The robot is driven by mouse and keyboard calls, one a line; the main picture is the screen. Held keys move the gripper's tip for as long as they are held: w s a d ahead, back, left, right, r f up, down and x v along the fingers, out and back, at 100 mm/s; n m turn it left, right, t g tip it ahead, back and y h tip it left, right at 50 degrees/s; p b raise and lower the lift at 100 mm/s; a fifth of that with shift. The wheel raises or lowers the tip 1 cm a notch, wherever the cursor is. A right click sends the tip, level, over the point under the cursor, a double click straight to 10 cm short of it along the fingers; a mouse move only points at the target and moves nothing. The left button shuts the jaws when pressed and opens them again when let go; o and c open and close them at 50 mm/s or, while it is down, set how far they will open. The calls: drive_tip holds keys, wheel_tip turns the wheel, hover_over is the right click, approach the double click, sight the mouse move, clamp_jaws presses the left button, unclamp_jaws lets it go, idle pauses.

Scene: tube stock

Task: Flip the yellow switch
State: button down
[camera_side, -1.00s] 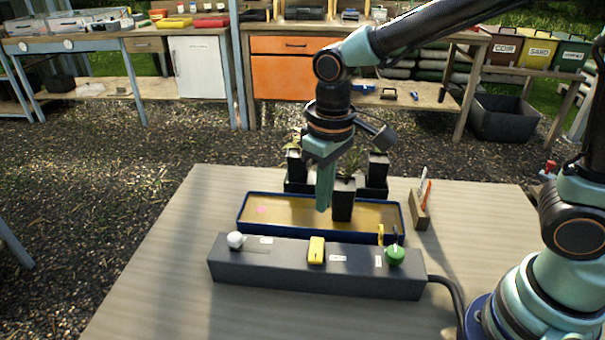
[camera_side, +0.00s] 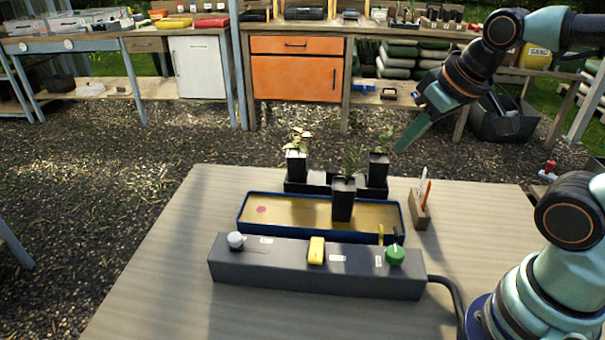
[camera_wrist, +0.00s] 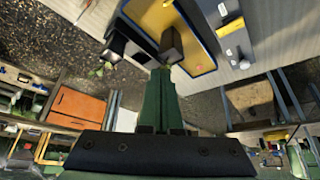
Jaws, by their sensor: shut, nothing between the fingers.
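The yellow switch (camera_side: 316,250) is a rocker in the top of the long dark grey box (camera_side: 260,277) on the table. It also shows in the wrist view (camera_wrist: 230,54), with the box (camera_wrist: 234,32) at the upper right. A white knob (camera_side: 236,240) is left of the switch and a green knob (camera_side: 395,255) right of it. My gripper (camera_side: 401,149) is shut and empty, tilted, in the air up and to the right of the switch, well apart from it. In the wrist view my gripper (camera_wrist: 160,75) points up the picture.
A blue-rimmed tray (camera_side: 240,217) lies behind the box, with one black plant pot (camera_side: 343,203) in it. Two more potted plants stand in a black holder (camera_side: 318,184) behind. A small wooden stand (camera_side: 419,212) holds pens at right. The table's left side is clear.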

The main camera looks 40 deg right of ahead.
drive_tip(key=shift+a, duration=0.15)
drive_tip(key=n+g, duration=0.6)
drive_tip(key=n, duration=0.3)
hover_over(311, 261)
drive_tip(key=shift+f, duration=0.85)
wheel_tip(311, 261, down, 14)
drive_tip(key=shift+s+f, duration=0.1)
drive_tip(key=shift+f, duration=0.2)
drive_tip(key=shift+r, duration=0.15)
